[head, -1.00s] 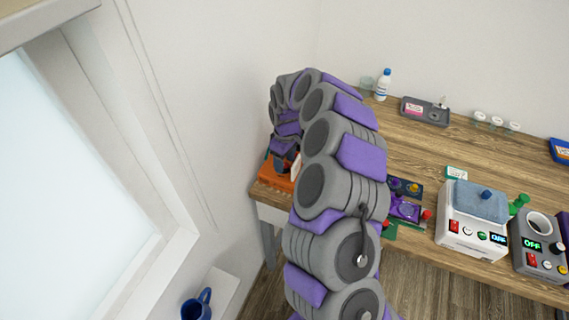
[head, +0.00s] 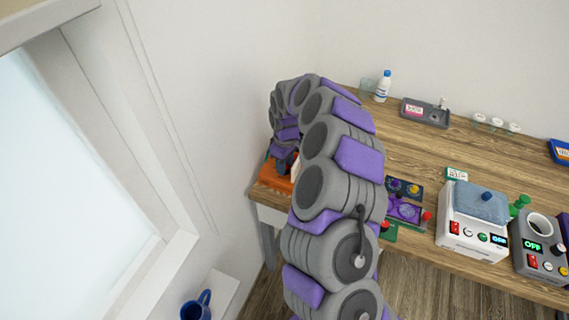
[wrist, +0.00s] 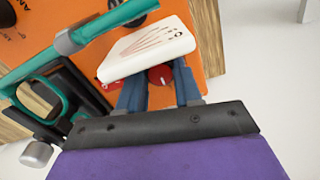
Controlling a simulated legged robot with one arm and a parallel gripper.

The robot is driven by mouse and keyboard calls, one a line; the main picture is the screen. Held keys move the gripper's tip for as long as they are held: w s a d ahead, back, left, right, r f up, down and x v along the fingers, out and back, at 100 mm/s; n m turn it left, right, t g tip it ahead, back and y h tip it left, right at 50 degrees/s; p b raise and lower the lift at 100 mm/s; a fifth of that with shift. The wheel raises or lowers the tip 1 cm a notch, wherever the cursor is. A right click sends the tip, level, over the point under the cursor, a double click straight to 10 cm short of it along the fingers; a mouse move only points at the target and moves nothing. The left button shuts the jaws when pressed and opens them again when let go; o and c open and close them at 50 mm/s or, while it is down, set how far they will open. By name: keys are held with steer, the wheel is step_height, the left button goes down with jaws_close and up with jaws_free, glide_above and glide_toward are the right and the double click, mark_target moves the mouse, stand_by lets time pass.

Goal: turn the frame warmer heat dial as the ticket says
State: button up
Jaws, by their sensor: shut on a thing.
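The frame warmer (head: 270,180) is an orange box at the table's left end, partly behind my arm. It fills much of the wrist view (wrist: 212,65). On it stands a white panel (wrist: 150,48) with fanned dark lines; the panel also shows in the head view (head: 296,168). A round red knob (wrist: 160,75), seemingly the heat dial, sits at the panel's lower edge. My gripper (wrist: 160,88) has its blue fingers on either side of this knob and is shut on it. The fingertips are partly hidden by the panel. A small card (head: 457,173), possibly the ticket, is too small to read.
A teal glasses frame (wrist: 85,38) lies close to my left finger, over a black part. To the right on the table stand a white device (head: 470,238) and a grey device (head: 540,262). A grey tray (head: 425,112) and a bottle (head: 383,85) are farther back.

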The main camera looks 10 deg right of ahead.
steer(key=shift+c, duration=0.5)
steer(key=shift+m, duration=0.4)
steer(key=shift+d+r+m+p, duration=0.1)
steer(key=shift+m+p, duration=0.8)
steer(key=m+p, duration=0.2)
steer(key=m, duration=0.1)
steer(key=shift+s+m, duration=0.1)
steer(key=shift+m, duration=0.3)
steer(key=m+p, duration=0.1)
steer(key=m, duration=0.2)
steer(key=shift+m+p, duration=0.3)
steer(key=shift+m, duration=0.1)
steer(key=shift+m+p, duration=0.35)
steer(key=shift+m, duration=0.55)
